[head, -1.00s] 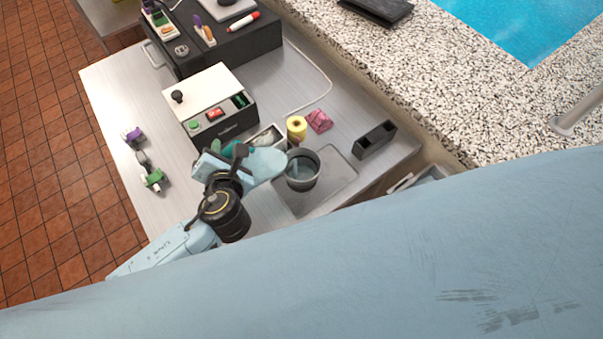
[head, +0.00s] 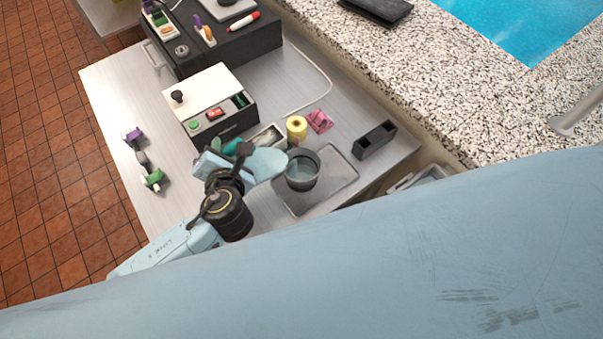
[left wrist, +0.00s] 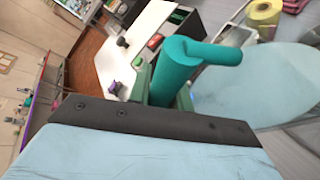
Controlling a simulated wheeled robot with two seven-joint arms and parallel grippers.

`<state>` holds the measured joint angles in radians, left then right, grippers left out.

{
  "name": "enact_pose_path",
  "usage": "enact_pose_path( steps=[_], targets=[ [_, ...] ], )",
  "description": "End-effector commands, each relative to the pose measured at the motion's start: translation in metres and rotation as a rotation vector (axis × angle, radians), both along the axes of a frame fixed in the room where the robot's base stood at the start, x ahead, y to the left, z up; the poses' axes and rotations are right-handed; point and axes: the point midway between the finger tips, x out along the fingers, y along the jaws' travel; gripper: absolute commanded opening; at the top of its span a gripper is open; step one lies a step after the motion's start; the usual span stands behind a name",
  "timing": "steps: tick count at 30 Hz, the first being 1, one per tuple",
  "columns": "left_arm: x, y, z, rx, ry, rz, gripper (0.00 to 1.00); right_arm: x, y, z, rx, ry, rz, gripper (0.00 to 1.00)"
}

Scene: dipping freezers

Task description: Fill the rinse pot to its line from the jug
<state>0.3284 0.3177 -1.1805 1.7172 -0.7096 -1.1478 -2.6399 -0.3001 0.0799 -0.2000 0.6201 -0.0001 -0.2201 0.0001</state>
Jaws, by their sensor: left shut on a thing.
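The rinse pot (head: 303,179) is a dark grey round pot on a grey tray, with some clear liquid inside. Its fill line cannot be made out. The jug (head: 268,164) is pale blue with a teal handle, and its body reaches the pot's left rim. My left gripper (head: 233,160) is shut on the handle. In the left wrist view the teal handle (left wrist: 176,75) stands between the fingers, and the pale jug body (left wrist: 250,88) lies right of it. I cannot make out a stream. My right gripper is out of view.
The grey tray (head: 342,178) has bare room right of the pot. A white-topped control box (head: 208,90), a yellow roll (head: 297,127), a pink item (head: 319,121) and a black holder (head: 374,140) stand around. A speckled ledge (head: 430,85) borders the table.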

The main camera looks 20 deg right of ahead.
Motion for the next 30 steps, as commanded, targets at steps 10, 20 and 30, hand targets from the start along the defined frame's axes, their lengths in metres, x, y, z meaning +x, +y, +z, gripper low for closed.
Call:
enact_pose_path(
  steps=[10, 20, 30],
  targets=[
    [0.0007, -0.0005, 0.0019, 0.000, -0.004, 0.000, 0.00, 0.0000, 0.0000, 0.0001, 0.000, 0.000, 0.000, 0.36],
    [0.0005, -0.0023, 0.0082, 0.040, -0.013, 0.000, 0.00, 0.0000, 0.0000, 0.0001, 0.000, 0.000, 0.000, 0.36],
    [0.0004, -0.0022, 0.0081, 0.042, -0.013, 0.000, 0.00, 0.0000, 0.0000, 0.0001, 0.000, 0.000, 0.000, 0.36]
  ],
)
